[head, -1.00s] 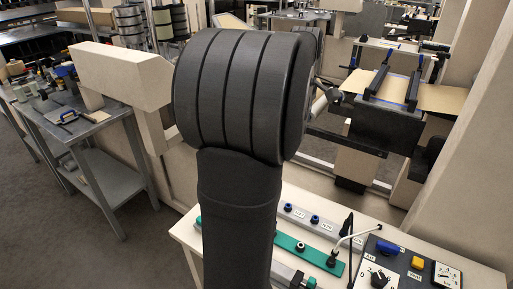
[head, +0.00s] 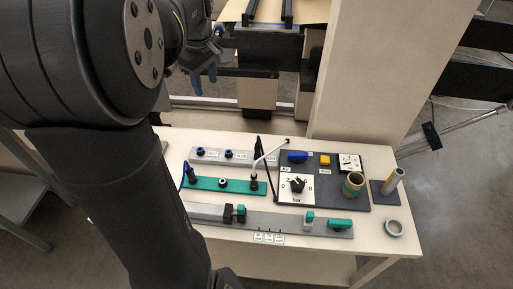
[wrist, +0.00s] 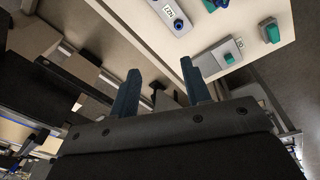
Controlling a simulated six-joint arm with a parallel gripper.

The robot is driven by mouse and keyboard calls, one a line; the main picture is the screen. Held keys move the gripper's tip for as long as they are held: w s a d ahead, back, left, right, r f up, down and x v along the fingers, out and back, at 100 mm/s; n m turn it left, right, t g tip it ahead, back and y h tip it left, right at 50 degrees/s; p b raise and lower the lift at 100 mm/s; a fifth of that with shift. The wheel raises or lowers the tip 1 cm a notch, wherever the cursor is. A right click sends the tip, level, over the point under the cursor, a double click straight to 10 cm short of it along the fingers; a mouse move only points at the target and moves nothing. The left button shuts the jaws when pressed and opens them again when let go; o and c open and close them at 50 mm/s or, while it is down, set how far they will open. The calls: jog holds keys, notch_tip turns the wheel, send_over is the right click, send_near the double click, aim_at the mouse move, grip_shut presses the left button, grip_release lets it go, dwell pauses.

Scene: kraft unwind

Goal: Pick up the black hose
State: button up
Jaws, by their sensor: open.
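The black hose (head: 271,178) is a thin dark line on the pale table, running from a thicker upper end beside the grey rail down along the left edge of the dark panel. A white hose crosses in front of it. My gripper (head: 204,78) is in the air beyond the table's back edge, up and left of the black hose and apart from it. In the wrist view, the gripper's two blue-grey fingers (wrist: 160,88) stand wide apart with nothing between them. I cannot make out the black hose in the wrist view.
The white hose (head: 268,158) rises from a teal rail (head: 228,186). A grey rail (head: 220,156) with blue fittings lies behind it. The dark panel (head: 335,190) carries knobs and a small pot (head: 353,184). A beige pillar (head: 365,75) stands behind the table.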

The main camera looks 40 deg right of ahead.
jog(key=s+d+f+m+t+h, duration=0.1)
jog(key=s+d+f+m, duration=0.25)
jog(key=s+m, duration=0.3)
jog(key=s+d+f+m+t+h, duration=0.1)
jog(key=s+d+f+m+h, duration=0.1)
jog(key=s+f+m, duration=0.4)
send_near(258, 144)
jog(key=x, duration=0.5)
jog(key=shift+a+f, duration=0.15)
jog(key=shift+x, duration=3.25)
grip_shut()
